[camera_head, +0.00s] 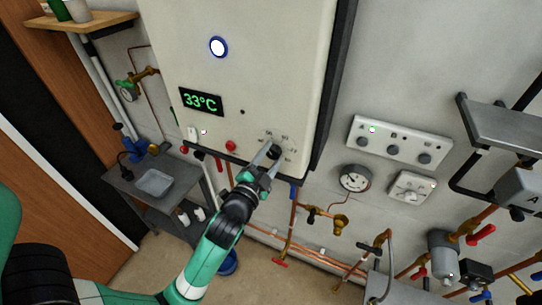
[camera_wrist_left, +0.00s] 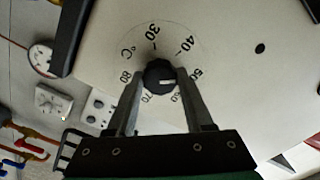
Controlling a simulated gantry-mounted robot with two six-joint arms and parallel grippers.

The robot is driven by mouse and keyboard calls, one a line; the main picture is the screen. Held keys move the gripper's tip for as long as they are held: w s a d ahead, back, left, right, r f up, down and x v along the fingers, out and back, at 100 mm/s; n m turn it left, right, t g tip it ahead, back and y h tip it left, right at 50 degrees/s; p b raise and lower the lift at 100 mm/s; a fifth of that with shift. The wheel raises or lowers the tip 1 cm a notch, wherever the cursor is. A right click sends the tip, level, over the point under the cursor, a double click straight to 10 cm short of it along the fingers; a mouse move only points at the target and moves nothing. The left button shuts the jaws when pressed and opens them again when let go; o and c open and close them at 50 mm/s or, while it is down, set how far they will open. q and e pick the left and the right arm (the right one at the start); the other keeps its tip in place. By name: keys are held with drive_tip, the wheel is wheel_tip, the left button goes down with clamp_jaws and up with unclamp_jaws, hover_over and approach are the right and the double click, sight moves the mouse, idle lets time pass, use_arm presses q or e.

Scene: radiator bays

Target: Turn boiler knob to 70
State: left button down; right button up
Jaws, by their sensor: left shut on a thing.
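The boiler (camera_head: 262,60) is a white wall box with a green display (camera_head: 201,101) reading 33°C. Its black round knob (camera_head: 274,150) sits low on the front panel. In the left wrist view the knob (camera_wrist_left: 159,74) is ringed by numbers from 30 to 80. My right gripper is in neither view.
A red button (camera_head: 231,146) and a white switch (camera_head: 192,133) are left of the knob. A panel of dials (camera_head: 399,141), a gauge (camera_head: 355,178) and copper pipes with valves are to the right. A grey table (camera_head: 126,178) with a tray stands lower left.

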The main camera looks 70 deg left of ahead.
use_arm(q)
drive_tip(key=m, duration=0.5)
drive_tip(key=shift+m, duration=0.3)
drive_tip(key=m, duration=1.2)
drive_tip(key=shift+m, duration=0.3)
drive_tip(key=m, duration=0.5)
drive_tip(key=shift+m, duration=0.3)
drive_tip(key=shift+c, duration=1.4)
unclamp_jaws()
